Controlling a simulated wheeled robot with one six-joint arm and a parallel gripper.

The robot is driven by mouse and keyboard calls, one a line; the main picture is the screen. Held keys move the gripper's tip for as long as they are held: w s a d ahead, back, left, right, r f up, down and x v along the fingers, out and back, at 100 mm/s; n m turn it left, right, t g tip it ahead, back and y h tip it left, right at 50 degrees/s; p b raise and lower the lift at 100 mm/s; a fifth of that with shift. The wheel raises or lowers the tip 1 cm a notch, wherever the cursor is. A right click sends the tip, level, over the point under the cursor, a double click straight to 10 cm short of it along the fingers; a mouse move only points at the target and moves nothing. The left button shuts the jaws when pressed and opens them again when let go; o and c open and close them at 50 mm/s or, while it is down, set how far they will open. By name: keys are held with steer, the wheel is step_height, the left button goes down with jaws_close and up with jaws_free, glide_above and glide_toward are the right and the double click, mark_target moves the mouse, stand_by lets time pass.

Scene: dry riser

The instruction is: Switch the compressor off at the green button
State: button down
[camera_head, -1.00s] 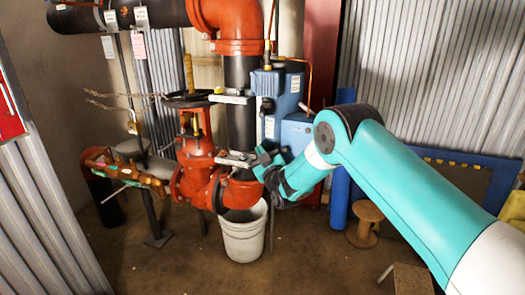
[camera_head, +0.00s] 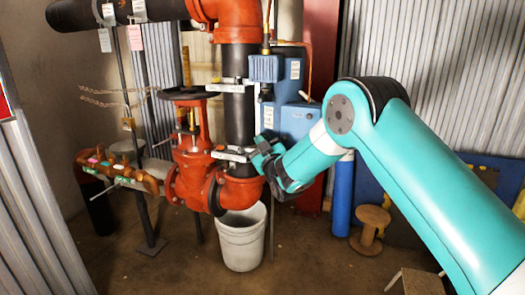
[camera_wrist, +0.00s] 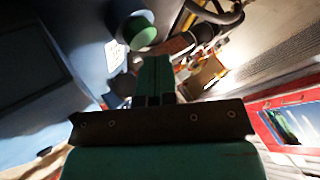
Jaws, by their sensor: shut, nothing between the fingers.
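The green button (camera_wrist: 145,36) shows in the wrist view as a round green cap on a dark round base, on a blue surface. The blue compressor (camera_head: 298,120) stands behind the pipes in the head view; its button cannot be made out there. My gripper (camera_wrist: 157,62) is shut and empty, its teal fingertips just below and right of the button in the wrist picture. I cannot tell whether they touch it. In the head view my gripper (camera_head: 262,148) is in front of the compressor's lower part, beside the black pipe.
An orange valve (camera_head: 195,165) with a black handwheel stands left of my gripper, joined to a thick black pipe (camera_head: 239,120). A white bucket (camera_head: 241,240) is below. A blue cylinder (camera_head: 342,195) and a wooden spool (camera_head: 370,228) stand to the right.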

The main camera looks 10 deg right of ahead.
steer(key=s+a+b, duration=0.1)
steer(key=b, duration=0.2)
steer(key=s+a+b, duration=0.1)
steer(key=s+b, duration=0.1)
steer(key=b, duration=0.1)
steer(key=shift+s+a+f, duration=0.1)
steer(key=shift+s+a, duration=0.05)
steer(key=shift+s, duration=0.15)
